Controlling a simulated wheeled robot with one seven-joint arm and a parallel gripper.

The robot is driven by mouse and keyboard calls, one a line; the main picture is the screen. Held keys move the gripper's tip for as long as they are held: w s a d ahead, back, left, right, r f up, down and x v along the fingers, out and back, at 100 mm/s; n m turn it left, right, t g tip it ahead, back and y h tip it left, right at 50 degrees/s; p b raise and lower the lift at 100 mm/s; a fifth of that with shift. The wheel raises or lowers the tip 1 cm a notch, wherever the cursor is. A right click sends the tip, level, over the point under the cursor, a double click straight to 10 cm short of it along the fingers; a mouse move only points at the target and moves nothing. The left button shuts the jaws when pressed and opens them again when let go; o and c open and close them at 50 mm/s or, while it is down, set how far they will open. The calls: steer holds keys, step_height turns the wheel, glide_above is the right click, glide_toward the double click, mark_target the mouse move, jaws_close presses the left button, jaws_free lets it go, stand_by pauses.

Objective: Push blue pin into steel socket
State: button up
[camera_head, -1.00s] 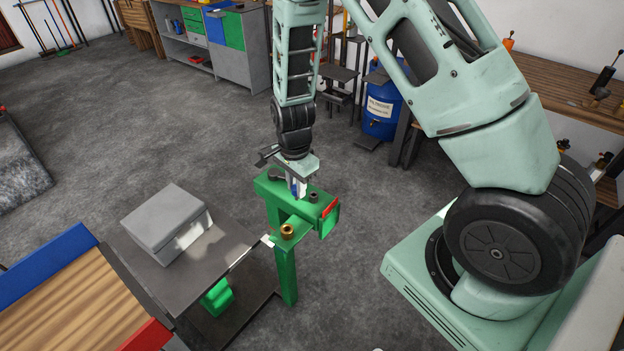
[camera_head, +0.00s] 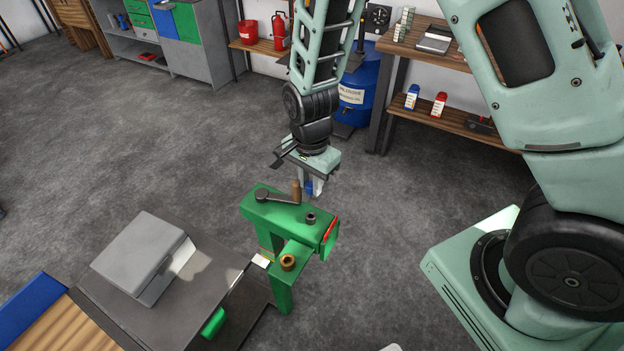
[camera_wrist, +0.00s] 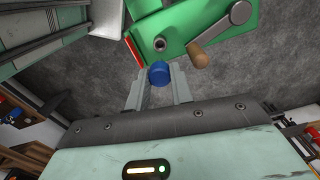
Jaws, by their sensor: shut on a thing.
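My gripper (camera_head: 311,190) is shut on the blue pin (camera_head: 309,187), behind the green stand (camera_head: 276,212) in the head view. In the wrist view the blue pin (camera_wrist: 160,73) sits between my two fingertips (camera_wrist: 158,84), its round top showing. A dark steel socket (camera_head: 310,218) stands on top of the green stand, near its right end. In the wrist view the steel socket (camera_wrist: 159,44) shows as a ring just beyond the pin, apart from it. A brass socket (camera_head: 288,262) sits on the lower green bracket in front.
A crank with a wooden handle (camera_head: 296,190) rises from the stand, close to my gripper; it also shows in the wrist view (camera_wrist: 200,55). A red plate (camera_head: 330,228) is on the stand's right end. A grey box (camera_head: 142,254) lies on the dark table at left.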

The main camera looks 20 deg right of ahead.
mark_target(311, 198)
steer(key=shift+f+b, duration=2.05)
steer(key=shift+f, duration=0.85)
steer(key=shift+f+b, duration=0.8)
steer(key=shift+f, duration=0.9)
steer(key=o, duration=1)
steer(key=shift+o, duration=0.2)
steer(key=shift+r, duration=0.15)
step_height(311, 198, up, 17)
steer(key=shift+r+b, duration=0.15)
steer(key=shift+b, duration=0.6)
steer(key=shift+a, duration=0.1)
